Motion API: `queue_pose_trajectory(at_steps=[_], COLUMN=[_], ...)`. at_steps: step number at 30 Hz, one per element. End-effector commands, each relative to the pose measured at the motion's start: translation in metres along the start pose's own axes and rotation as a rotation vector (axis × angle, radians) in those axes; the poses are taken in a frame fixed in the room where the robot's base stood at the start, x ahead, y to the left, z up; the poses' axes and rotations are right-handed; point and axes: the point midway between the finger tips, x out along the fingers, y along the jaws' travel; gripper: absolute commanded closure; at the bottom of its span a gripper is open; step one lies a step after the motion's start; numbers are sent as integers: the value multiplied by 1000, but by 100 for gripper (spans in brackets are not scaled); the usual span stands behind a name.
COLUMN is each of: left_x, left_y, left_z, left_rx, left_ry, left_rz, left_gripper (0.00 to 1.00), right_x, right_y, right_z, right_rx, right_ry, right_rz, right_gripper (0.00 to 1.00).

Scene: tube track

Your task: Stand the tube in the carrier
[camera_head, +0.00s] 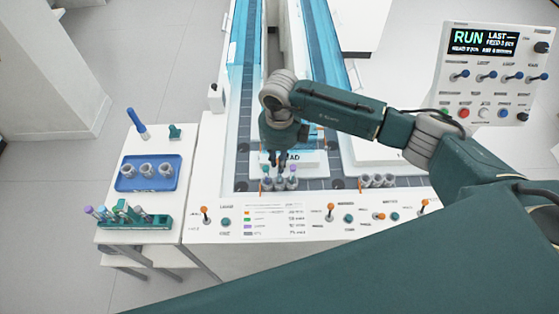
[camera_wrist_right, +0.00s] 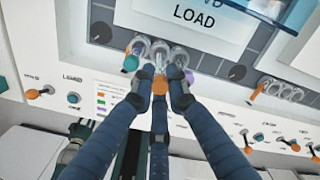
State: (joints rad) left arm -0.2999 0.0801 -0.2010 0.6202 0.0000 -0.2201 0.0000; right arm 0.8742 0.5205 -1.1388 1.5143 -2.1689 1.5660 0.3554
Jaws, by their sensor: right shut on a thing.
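The carrier (camera_head: 280,184), a row of three clear cups, stands on the left track at its near end, in front of the LOAD plate. It also shows in the right wrist view (camera_wrist_right: 160,50). A green-capped tube (camera_wrist_right: 131,62) is at its left cup and a purple-capped tube (camera_wrist_right: 188,77) at its right cup. My right gripper (camera_head: 280,162) points down over the middle of the carrier. Its fingers (camera_wrist_right: 160,92) are closed around a tube, which they mostly hide; I cannot tell how deep it sits. My left gripper is not in view.
A second carrier (camera_head: 377,181) with empty-looking cups stands on the right track. A blue tray (camera_head: 126,184) with three cups and a green rack (camera_head: 108,224) with several tubes are on the left side table. Orange-tipped levers (camera_head: 330,210) line the front panel. A control box (camera_head: 490,75) stands at right.

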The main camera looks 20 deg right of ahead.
Motion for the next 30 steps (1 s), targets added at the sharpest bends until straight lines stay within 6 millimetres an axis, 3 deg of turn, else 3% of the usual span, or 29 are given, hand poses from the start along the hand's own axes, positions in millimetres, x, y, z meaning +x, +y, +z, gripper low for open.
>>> queue_pose_trajectory(at_steps=[30], left_x=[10], left_y=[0], left_z=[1], left_rx=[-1], left_ry=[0], left_rz=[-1], left_gripper=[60], right_x=[7], right_y=[0], right_z=[0], right_rx=[0], right_ry=[0], right_rz=[0], right_gripper=[100])
